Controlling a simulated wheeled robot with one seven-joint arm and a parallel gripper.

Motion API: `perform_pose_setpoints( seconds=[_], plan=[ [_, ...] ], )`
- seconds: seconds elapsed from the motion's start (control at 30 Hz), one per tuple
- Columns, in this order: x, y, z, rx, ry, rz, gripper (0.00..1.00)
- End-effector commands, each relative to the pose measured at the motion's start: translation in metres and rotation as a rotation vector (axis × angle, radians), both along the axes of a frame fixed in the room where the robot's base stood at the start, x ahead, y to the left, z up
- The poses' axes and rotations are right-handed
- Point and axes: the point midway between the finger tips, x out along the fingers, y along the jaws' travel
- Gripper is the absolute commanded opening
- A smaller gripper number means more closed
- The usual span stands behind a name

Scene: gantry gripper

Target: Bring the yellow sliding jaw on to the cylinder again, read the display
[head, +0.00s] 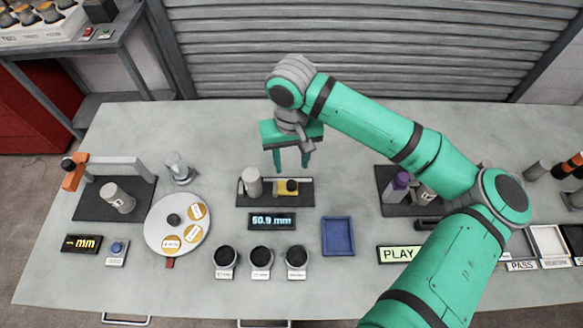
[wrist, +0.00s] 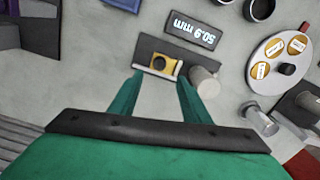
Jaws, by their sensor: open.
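The yellow sliding jaw (head: 287,187), with a black knob on top, sits on the dark gauge plate (head: 300,201) at the middle of the table. It also shows in the wrist view (wrist: 158,68). The grey cylinder (head: 252,183) stands upright just left of the jaw; a narrow gap seems to lie between them. In the wrist view the cylinder (wrist: 205,82) is right of the jaw. The display (head: 272,221) in front reads 50.9 mm; it appears upside down in the wrist view (wrist: 193,37). My gripper (head: 291,167) is open and empty, fingers down, above and slightly behind the jaw.
Left are a clamp fixture (head: 130,160) with another cylinder (head: 118,198) and a round disc (head: 160,238) with labels. Several black-topped stands, including one (head: 261,256), and a blue tray (head: 338,237) are in front. A purple-topped object (head: 398,184) stands right, near my arm.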

Motion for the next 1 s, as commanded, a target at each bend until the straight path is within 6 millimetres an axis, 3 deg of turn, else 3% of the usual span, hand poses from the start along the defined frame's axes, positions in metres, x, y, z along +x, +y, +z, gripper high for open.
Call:
perform_pose_setpoints(
  seconds=[0.17, 0.6, 0.8, 1.0],
  plan=[
    [-0.001, 0.0, -0.014, -0.001, 0.003, 0.0, 0.43],
    [0.0, 0.0, -0.087, 0.0, 0.002, 0.001, 0.43],
    [0.0, 0.001, -0.104, 0.0, 0.0, 0.001, 0.43],
    [0.0, -0.002, -0.108, -0.001, 0.0, -0.003, 0.43]
  ],
)
